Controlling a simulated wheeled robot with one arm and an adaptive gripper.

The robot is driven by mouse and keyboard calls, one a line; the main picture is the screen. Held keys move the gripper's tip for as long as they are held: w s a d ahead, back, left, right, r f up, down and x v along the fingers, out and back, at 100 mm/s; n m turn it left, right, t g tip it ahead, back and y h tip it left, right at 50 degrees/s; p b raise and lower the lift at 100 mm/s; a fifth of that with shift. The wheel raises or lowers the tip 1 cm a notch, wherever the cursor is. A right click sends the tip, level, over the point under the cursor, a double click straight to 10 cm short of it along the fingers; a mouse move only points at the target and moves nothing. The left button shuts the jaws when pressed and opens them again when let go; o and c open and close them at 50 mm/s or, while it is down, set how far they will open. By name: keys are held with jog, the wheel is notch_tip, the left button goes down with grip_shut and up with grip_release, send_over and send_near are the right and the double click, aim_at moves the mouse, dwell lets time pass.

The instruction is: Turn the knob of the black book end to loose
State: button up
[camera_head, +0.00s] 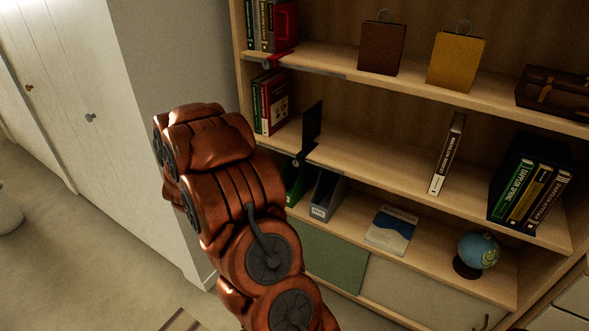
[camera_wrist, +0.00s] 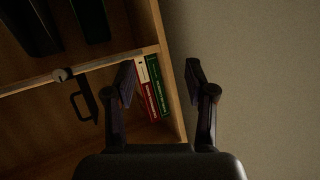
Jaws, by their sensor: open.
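The black book end (camera_head: 312,126) stands on the middle shelf, to the right of a short row of books. Its knob (camera_head: 296,162) is at the shelf's front edge, small in the head view. In the wrist view, which looks upside down, the book end (camera_wrist: 84,101) hangs from the shelf edge and its round grey knob (camera_wrist: 62,74) faces me. My gripper (camera_wrist: 160,74) is open and empty, apart from the knob, which lies left of both fingers there. The knob's setting is too small to read. My arm hides the gripper in the head view.
Red and green books (camera_wrist: 153,88) and the bookcase's side panel (camera_wrist: 170,75) are behind my fingers. A red book end (camera_head: 285,25) is on the shelf above. File holders (camera_head: 325,193) stand below. The middle shelf is clear right of the black book end until a leaning book (camera_head: 447,155).

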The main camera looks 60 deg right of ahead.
jog(key=s+d+f+m+g+h, duration=0.2)
jog(key=s+d+f+h, duration=0.1)
jog(key=s+d, duration=0.3)
jog(key=m+g+h+b, duration=0.1)
jog(key=g+h, duration=0.3)
send_near(296, 164)
jog(key=d, duration=0.3)
jog(key=shift+w+d+p, duration=0.15)
jog(key=shift+d+p, duration=0.1)
jog(key=shift+d, duration=1.35)
jog(key=shift+w+d+p, duration=0.15)
jog(key=shift+d+p, duration=0.05)
jog(key=shift+d, duration=1.4)
jog(key=shift+c, duration=0.2)
grip_shut()
